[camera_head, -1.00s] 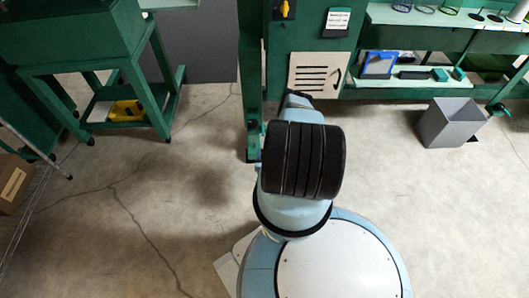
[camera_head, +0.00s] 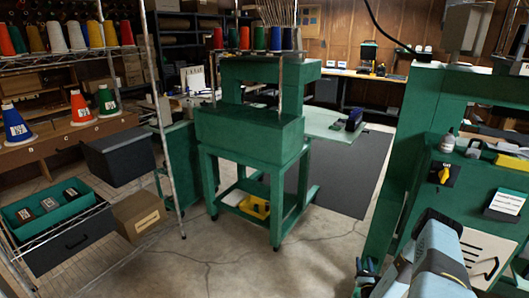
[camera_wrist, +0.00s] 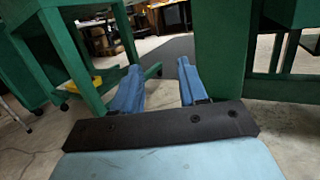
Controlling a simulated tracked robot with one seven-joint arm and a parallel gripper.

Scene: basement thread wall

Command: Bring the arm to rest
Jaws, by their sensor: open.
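My arm (camera_head: 425,265) shows at the lower right of the head view, light blue, in front of a green machine. The head view does not show my gripper's fingers clearly. In the wrist view my gripper (camera_wrist: 157,88) has its two blue fingers apart, with nothing between them. Beyond the fingers lie a dark mat and the concrete floor. A green machine stand (camera_wrist: 75,55) is to the left of the fingers and a green upright panel (camera_wrist: 225,50) is close on the right.
A green machine on a wheeled stand (camera_head: 250,125) stands mid-room. A green cabinet (camera_head: 468,195) stands close at the right. Floor (camera_head: 230,258) in front is clear.

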